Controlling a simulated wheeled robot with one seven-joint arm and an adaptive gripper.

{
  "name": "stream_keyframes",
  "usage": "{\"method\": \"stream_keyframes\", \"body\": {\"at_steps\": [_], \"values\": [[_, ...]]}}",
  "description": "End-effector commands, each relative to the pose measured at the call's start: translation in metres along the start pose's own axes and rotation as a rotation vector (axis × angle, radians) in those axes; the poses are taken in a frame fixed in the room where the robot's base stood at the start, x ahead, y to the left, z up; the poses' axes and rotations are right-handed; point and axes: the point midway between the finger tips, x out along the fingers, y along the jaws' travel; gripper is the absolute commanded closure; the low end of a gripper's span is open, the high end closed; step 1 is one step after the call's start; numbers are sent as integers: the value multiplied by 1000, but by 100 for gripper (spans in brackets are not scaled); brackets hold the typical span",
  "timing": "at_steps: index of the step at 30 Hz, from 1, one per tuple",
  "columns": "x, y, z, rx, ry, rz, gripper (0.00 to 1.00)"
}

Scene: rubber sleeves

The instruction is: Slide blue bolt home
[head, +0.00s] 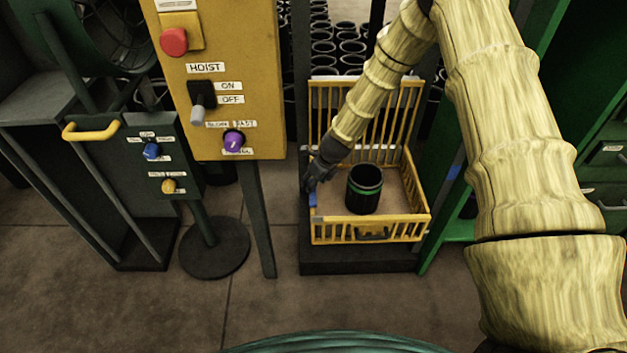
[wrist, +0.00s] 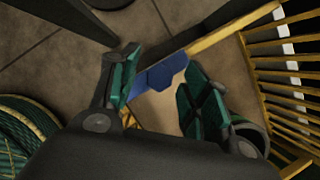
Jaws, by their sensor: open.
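The blue bolt (head: 312,199) is at the left front edge of the yellow barred crate (head: 367,229), low on its left side. In the wrist view the blue bolt (wrist: 168,72) shows as a blue knob with a blue strip along the yellow rail. My gripper (head: 312,182) is just above the bolt in the head view. In the wrist view my gripper (wrist: 158,88) is open, one green-padded finger on each side of the bolt, with visible gaps. Whether a finger touches the bolt, I cannot tell. Part of the blue strip is hidden behind the fingers.
A black sleeve with a green band (head: 363,191) stands inside the crate, right of my gripper. A yellow hoist panel (head: 232,80) on a post stands to the left. A dark cabinet with a yellow handle (head: 91,131) is further left. Open floor (head: 265,310) lies in front.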

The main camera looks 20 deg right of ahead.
Motion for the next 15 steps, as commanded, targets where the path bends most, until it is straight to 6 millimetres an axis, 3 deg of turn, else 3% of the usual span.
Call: {"method": "stream_keyframes", "body": {"at_steps": [4, 11, 15], "values": [[0, 0, 0, 0, 0, 0, 57], [0, 0, 0, 0, 0, 0, 98], [0, 0, 0, 0, 0, 0, 100]]}}
